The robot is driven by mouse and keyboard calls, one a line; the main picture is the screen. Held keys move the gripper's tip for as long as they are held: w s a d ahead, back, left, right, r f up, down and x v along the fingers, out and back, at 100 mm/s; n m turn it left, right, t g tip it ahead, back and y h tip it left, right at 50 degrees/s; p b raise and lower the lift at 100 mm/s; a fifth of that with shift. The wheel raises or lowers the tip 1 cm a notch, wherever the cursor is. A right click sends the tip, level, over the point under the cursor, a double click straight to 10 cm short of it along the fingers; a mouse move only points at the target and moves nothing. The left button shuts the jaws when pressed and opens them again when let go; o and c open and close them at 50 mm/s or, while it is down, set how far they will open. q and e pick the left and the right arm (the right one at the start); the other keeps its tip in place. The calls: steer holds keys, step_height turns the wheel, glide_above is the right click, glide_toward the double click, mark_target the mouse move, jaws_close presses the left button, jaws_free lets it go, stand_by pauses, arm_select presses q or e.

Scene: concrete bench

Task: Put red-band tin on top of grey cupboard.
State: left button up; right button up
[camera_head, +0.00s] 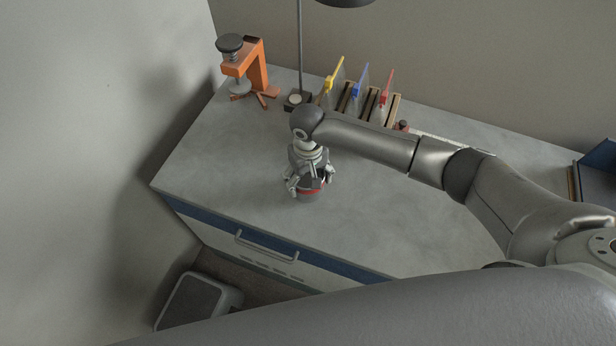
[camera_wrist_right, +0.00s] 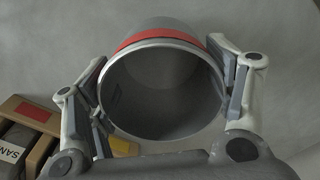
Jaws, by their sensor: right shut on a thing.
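The red-band tin (camera_head: 309,196) is a grey open cylinder with a red band, near the front left of the grey bench top. It appears upright, and I cannot tell whether its base touches the surface. My right gripper (camera_head: 310,178) is shut on it from above and hides its upper part. In the right wrist view the tin (camera_wrist_right: 160,42) shows its open rim and empty inside, with the fingers of my right gripper (camera_wrist_right: 165,95) on either side of its wall. No separate grey cupboard is clearly seen. My left gripper is not in view.
An orange clamp-like stand (camera_head: 256,66) is at the back left. Beside it are a lamp base (camera_head: 297,101) and a wooden rack (camera_head: 394,108) with yellow, blue and red pieces. A blue-edged object (camera_head: 598,170) is far right. A dark grey box (camera_head: 197,302) stands on the floor.

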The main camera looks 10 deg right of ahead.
steer(key=shift+f, duration=0.4)
steer(key=o, duration=1.1)
steer(key=shift+f, duration=0.15)
steer(key=shift+c, duration=0.2)
step_height(320, 180, up, 12)
steer(key=b, duration=0.2)
steer(key=shift+r, duration=0.2)
steer(key=shift+f, duration=0.1)
